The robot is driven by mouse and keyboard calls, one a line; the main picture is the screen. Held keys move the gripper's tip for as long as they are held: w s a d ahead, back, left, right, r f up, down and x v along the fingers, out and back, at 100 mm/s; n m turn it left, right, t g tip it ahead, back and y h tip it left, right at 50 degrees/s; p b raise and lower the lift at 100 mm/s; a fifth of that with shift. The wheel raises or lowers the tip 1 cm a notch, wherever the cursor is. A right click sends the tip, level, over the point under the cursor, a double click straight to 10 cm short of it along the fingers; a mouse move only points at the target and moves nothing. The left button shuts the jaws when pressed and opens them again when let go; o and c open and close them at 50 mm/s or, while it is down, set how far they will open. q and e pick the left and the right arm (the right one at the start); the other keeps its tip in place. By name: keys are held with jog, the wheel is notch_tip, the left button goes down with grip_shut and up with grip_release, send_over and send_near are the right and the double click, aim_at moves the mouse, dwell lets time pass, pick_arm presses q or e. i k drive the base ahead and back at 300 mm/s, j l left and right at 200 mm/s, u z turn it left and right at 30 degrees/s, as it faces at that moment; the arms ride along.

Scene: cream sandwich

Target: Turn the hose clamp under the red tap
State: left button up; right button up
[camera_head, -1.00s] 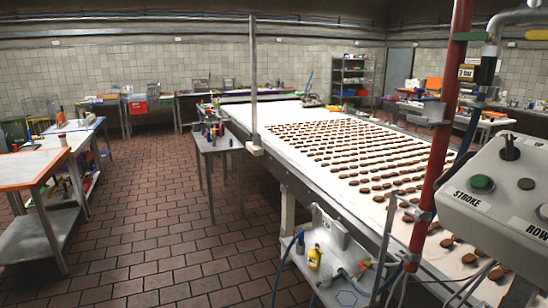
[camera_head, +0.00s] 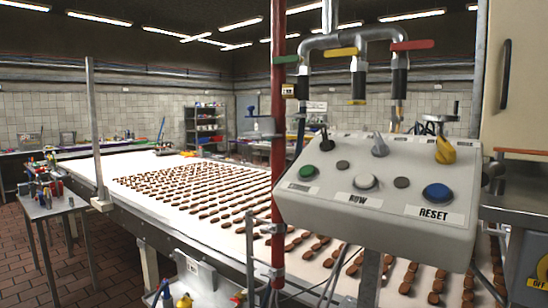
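The red tap (camera_head: 413,45) is a red lever handle on the right end of a grey pipe manifold (camera_head: 362,33), above the control box. Below it hangs a black sleeve (camera_head: 399,83), with a thin hose (camera_head: 397,112) running down behind the box. A hose clamp there is too small to make out clearly. A yellow tap (camera_head: 341,52) and a green tap (camera_head: 286,59) sit to the left on the same manifold. Neither of my grippers is in view.
The control box (camera_head: 300,208) with a blue RESET button (camera_head: 437,192) stands in front of the hoses. A red vertical pipe (camera_head: 278,120) is left of it. The conveyor (camera_head: 130,163) with rows of brown biscuits runs behind. Brick floor (camera_head: 90,275) shows at lower left.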

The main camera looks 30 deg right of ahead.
aim_at(395, 118)
jog(key=z, duration=1.6)
jog(key=j+z, duration=0.15)
jog(key=z, duration=0.3)
jog(key=j+z, duration=0.1)
jog(key=z, duration=0.35)
